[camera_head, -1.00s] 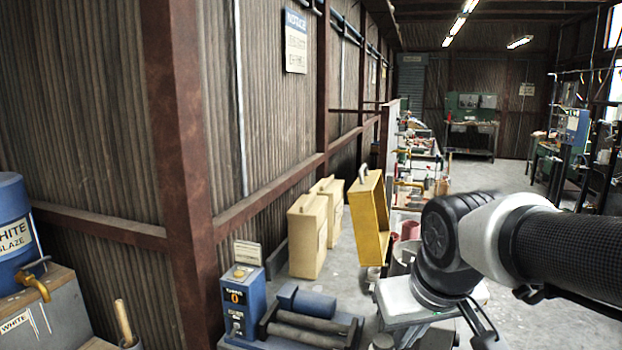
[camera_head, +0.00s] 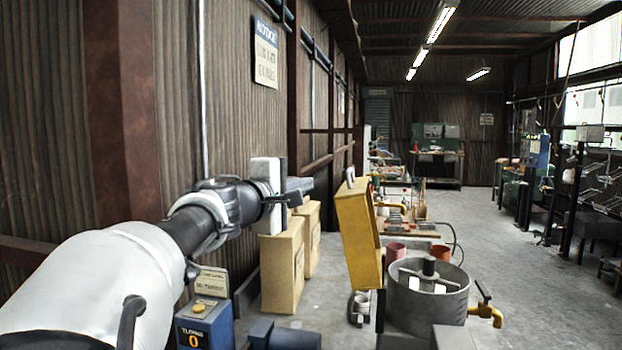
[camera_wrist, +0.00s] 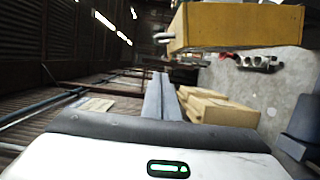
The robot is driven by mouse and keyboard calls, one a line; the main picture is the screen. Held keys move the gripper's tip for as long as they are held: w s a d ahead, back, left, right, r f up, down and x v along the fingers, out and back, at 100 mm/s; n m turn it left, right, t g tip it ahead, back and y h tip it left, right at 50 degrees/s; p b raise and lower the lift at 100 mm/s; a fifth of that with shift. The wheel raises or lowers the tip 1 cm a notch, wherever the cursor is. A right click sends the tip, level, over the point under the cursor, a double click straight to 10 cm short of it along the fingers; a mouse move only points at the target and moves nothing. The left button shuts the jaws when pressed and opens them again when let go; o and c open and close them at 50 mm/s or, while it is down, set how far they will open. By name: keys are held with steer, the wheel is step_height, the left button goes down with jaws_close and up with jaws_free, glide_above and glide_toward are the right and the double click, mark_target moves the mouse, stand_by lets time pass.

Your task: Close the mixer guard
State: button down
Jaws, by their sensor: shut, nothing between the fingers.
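The mixer (camera_head: 428,300) is a round grey drum with an open top and a dark central shaft, at lower right centre in the head view. Its yellow guard (camera_head: 358,235) stands raised and upright at the drum's left side, with a small grey handle at the top. The guard (camera_wrist: 235,25) also shows at the top of the wrist view, its handle on the left. My gripper (camera_head: 304,187) is left of the guard's upper part, apart from it in the picture. In the wrist view its two grey fingers (camera_wrist: 161,76) lie together, empty.
Tan cases (camera_head: 283,262) stand on the floor below my gripper by the corrugated wall. A blue counter box (camera_head: 202,325) stands at the lower left. A brass tap (camera_head: 486,308) sticks out from the drum's right side. The aisle floor (camera_head: 520,270) at the right is clear.

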steer(key=w+d+r+p, duration=0.1)
steer(key=w+d, duration=0.6)
steer(key=d, duration=0.1)
steer(key=shift+w+d, duration=0.2)
steer(key=shift+w, duration=0.1)
steer(key=shift+d+r, duration=0.1)
stand_by(0.4)
